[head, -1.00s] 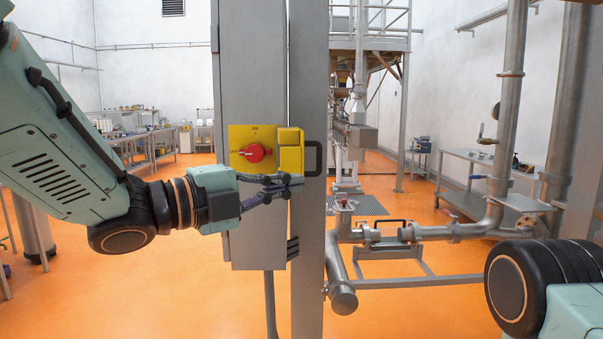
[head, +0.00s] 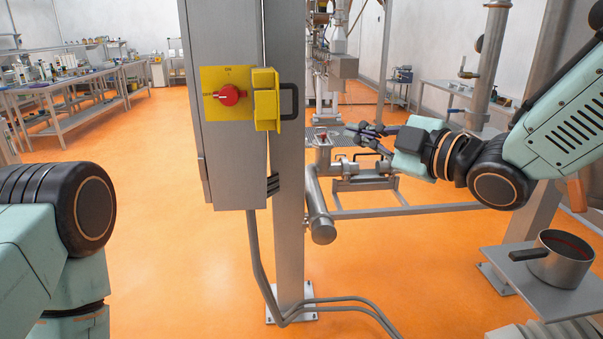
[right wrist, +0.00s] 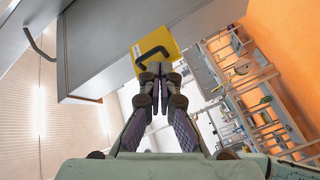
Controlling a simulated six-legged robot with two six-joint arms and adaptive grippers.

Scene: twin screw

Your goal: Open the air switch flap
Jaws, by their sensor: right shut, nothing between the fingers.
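The air switch is a yellow panel (head: 228,72) with a red rotary knob (head: 229,95) on a grey cabinet in the head view. The knob is uncovered. A yellow flap-like piece (head: 266,98) stands at the panel's right edge, with a black handle (head: 290,101) beside it. The right wrist view also shows a yellow piece (right wrist: 166,48) and a black handle (right wrist: 152,55). My right gripper (head: 352,131) is shut and empty, right of and lower than the switch in the head view. Its fingers (right wrist: 155,86) show pointing towards the yellow piece. My left gripper is out of view.
The grey cabinet (head: 228,165) is fixed by a metal post (head: 289,210). A pot (head: 559,258) sits on a metal shelf at lower right. The orange floor (head: 160,230) left of the cabinet is clear.

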